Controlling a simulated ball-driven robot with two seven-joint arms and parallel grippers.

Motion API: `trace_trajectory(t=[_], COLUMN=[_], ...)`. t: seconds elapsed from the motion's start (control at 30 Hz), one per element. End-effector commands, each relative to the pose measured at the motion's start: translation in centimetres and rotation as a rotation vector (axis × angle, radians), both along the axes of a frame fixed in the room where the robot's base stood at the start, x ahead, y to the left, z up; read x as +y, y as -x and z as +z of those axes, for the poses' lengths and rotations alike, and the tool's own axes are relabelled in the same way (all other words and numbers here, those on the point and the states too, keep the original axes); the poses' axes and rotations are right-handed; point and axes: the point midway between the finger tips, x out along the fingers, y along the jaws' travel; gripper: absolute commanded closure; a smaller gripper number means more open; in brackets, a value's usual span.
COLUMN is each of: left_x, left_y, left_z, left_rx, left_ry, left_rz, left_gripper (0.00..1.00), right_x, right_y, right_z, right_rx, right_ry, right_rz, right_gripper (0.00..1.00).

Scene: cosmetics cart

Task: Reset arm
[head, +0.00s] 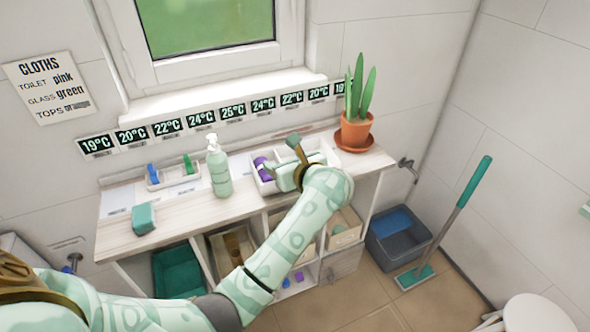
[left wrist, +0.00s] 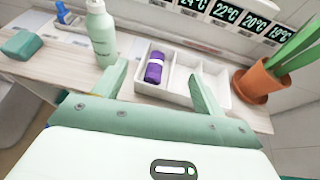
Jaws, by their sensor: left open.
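My left arm reaches in from the lower left in the head view. Its gripper (head: 283,161) is over the white divided tray (head: 317,148) on the cart top. In the left wrist view the left gripper (left wrist: 160,85) has its two green fingers spread wide, with nothing held between them. A purple rolled item (left wrist: 154,67) lies in the tray's left compartment, beyond and between the fingers. The other tray compartments (left wrist: 181,82) that show look empty. The tray is partly hidden behind the gripper in the head view. My right gripper is not in view.
A pump bottle (head: 219,167) stands left of the tray and a potted plant (head: 356,128) right of it. A teal block (head: 144,218) lies at the cart's left end. A grey bucket (head: 396,238) and a mop (head: 450,225) stand on the floor at right.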

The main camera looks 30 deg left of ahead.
Motion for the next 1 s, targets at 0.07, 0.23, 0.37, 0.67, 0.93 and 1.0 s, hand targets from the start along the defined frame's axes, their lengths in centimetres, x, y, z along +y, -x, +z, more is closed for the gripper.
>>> trace_trajectory(t=[0.07, 0.23, 0.37, 0.67, 0.93, 1.0], left_x=[0.0, 0.0, 0.0, -5.4, -11.7, -11.8], left_y=[0.0, 0.0, -0.5, -5.7, 0.7, 4.2], left_z=[0.0, 0.0, 0.6, 1.1, -21.8, -27.2], left_rx=[0.000, 0.000, 0.016, 0.463, 0.980, 1.053], left_ry=[0.000, 0.000, -0.056, -1.420, -2.337, -2.480], left_rz=[0.000, 0.000, -0.039, -0.507, -1.188, -1.371], left_gripper=[0.29, 0.29, 0.29, 0.29, 0.29, 0.29], right_x=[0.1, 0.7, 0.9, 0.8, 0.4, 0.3], right_y=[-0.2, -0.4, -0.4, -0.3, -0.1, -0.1], right_z=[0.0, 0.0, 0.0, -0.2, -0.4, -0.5], right_rx=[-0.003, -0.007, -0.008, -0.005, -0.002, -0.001], right_ry=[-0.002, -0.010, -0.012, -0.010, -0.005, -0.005], right_rz=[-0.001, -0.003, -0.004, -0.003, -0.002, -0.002], right_gripper=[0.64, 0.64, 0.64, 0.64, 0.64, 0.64])
